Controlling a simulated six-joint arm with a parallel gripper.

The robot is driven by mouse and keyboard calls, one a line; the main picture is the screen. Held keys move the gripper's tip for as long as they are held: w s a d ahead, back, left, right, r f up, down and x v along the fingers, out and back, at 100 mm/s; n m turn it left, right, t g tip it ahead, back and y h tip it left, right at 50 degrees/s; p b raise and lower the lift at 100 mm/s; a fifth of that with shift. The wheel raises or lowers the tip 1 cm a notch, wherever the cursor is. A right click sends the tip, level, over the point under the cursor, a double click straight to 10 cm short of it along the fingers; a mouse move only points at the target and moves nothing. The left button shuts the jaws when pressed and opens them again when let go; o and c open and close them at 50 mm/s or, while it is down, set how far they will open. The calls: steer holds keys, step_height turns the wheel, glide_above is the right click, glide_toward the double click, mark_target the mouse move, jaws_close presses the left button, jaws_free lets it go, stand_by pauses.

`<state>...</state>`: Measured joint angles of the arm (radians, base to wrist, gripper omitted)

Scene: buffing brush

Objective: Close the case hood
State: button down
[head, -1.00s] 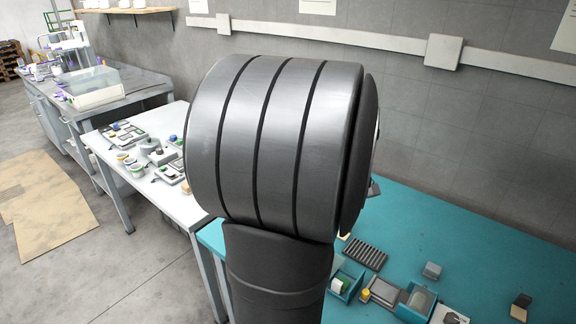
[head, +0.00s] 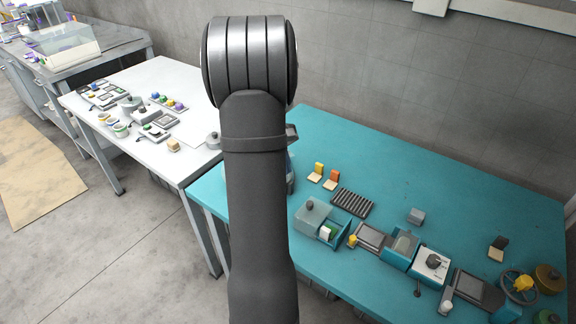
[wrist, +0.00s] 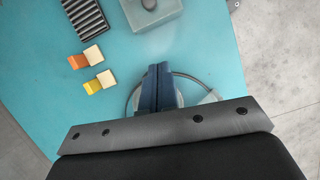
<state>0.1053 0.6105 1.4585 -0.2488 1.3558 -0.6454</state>
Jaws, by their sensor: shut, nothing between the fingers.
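A grey see-through hood with a dark knob (head: 312,212) sits at the left part of a teal case (head: 347,230), whose right part is uncovered and shows a green and white piece inside. A grey box with a knob, which looks like this hood, shows at the top of the wrist view (wrist: 163,14). A second teal case (head: 393,262) to the right has a tilted see-through cover (head: 404,244); I cannot tell which hood the task means. My gripper (wrist: 158,68) is shut and empty, apart from the grey box; my arm mostly hides it in the head view.
A dark ribbed rack (head: 352,203), an orange block piece (head: 332,178) and a yellow one (head: 317,171) lie behind the left case. A thin dark loop (wrist: 130,98) lies around my fingers in the wrist view. Devices fill the front right; the teal table's back is clear.

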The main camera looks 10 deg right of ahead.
mark_target(324, 216)
steer(key=s+d+f, duration=0.1)
steer(key=f, duration=0.1)
steer(key=s+d+f, duration=0.1)
steer(key=s+f, duration=0.1)
steer(key=s+d+f, duration=0.1)
steer(key=f, duration=0.1)
steer(key=shift+s+d+f, duration=0.1)
steer(key=shift+s+f, duration=0.1)
steer(key=shift+f, duration=0.05)
steer(key=shift+s+d, duration=0.35)
steer(key=shift+s, duration=0.1)
steer(key=s+d, duration=0.4)
steer(key=shift+s+d, duration=0.3)
steer(key=shift+s, duration=0.05)
steer(key=shift+w, duration=0.1)
steer(key=w+a, duration=0.2)
steer(key=w, duration=0.1)
steer(key=shift+w+a, duration=0.2)
steer(key=shift+a, duration=0.1)
steer(key=v, duration=1)
